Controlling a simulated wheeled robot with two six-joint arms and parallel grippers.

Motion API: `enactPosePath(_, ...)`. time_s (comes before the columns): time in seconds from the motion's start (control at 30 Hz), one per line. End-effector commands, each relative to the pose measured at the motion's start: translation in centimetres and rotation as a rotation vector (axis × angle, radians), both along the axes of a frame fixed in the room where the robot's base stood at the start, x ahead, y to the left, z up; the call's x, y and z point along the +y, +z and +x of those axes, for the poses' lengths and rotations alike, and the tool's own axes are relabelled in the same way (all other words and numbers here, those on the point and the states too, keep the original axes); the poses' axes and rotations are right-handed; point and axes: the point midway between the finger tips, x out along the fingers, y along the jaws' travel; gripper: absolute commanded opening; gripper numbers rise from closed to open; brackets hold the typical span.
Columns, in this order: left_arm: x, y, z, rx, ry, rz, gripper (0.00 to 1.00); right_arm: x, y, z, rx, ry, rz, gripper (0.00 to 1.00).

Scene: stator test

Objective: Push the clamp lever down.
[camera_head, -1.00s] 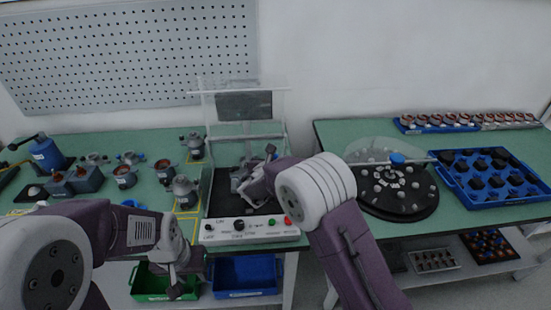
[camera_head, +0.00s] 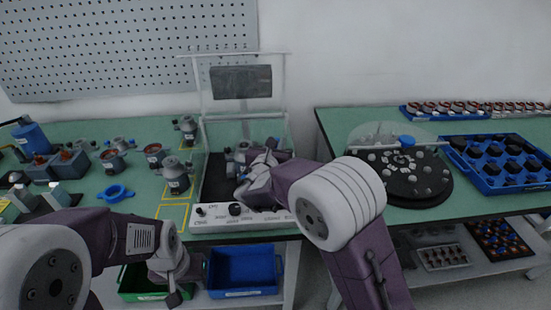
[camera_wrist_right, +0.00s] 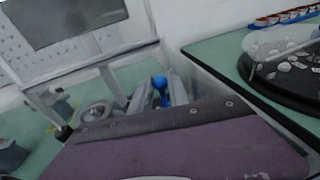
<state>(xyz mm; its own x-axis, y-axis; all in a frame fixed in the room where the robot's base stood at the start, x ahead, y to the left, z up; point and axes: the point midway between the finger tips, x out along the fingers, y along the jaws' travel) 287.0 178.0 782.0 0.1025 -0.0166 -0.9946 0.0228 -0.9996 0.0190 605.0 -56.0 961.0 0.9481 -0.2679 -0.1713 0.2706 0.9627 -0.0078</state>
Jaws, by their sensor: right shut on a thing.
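The test fixture, with a white control panel (camera_head: 213,216) in front and a raised clear cover (camera_head: 204,95) behind, stands at the front middle of the left table. My right gripper (camera_head: 246,184) reaches down into the fixture and hides much of its inside. In the right wrist view, a blue knob (camera_wrist_right: 160,86), apparently the clamp lever's, sits between the grey fingers of the right gripper (camera_wrist_right: 164,98), which is shut on it. The lever's shaft is mostly hidden. My left gripper (camera_head: 176,280) hangs low in front of the table, over the bins; its jaw opening is unclear.
Several motors, one of them grey (camera_head: 176,177), and a blue ring part (camera_head: 115,192) lie left of the fixture. A green bin (camera_head: 133,293) and a blue bin (camera_head: 243,270) sit below. A black turntable (camera_head: 405,187) and blue tray (camera_head: 466,184) occupy the right table.

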Motion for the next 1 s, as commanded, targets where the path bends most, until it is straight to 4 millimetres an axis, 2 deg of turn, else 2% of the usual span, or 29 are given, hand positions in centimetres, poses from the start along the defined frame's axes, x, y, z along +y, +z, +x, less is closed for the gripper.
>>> enactPosePath(0.03, 0.0, -3.6, 0.0, 0.000, 0.000, 0.000, 0.36, 0.1, -2.0, -0.3, -0.036, 0.002, 0.002, 0.00)
enactPosePath(0.2, 0.0, -8.8, 0.0, 0.000, 0.000, 0.000, 0.36, 0.1, -2.3, -1.2, -0.154, 0.001, 0.002, 0.00)
enactPosePath(0.4, 0.0, -13.4, 0.0, 0.000, 0.000, 0.000, 0.36, 0.0, -2.4, -1.9, -0.272, 0.000, 0.000, 0.00)
enactPosePath(0.53, 0.0, -15.4, 0.0, 0.000, 0.000, 0.000, 0.36, 0.0, -2.4, -2.3, -0.327, 0.000, 0.000, 0.00)
enactPosePath(0.7, 0.0, -16.8, 0.0, 0.000, 0.000, 0.000, 0.36, 0.0, -2.2, -2.5, -0.371, -0.001, 0.001, 0.00)
enactPosePath(1.0, 0.0, -17.1, 0.0, 0.000, 0.000, 0.000, 0.36, 0.1, -1.9, -2.6, -0.389, 0.001, 0.000, 0.00)
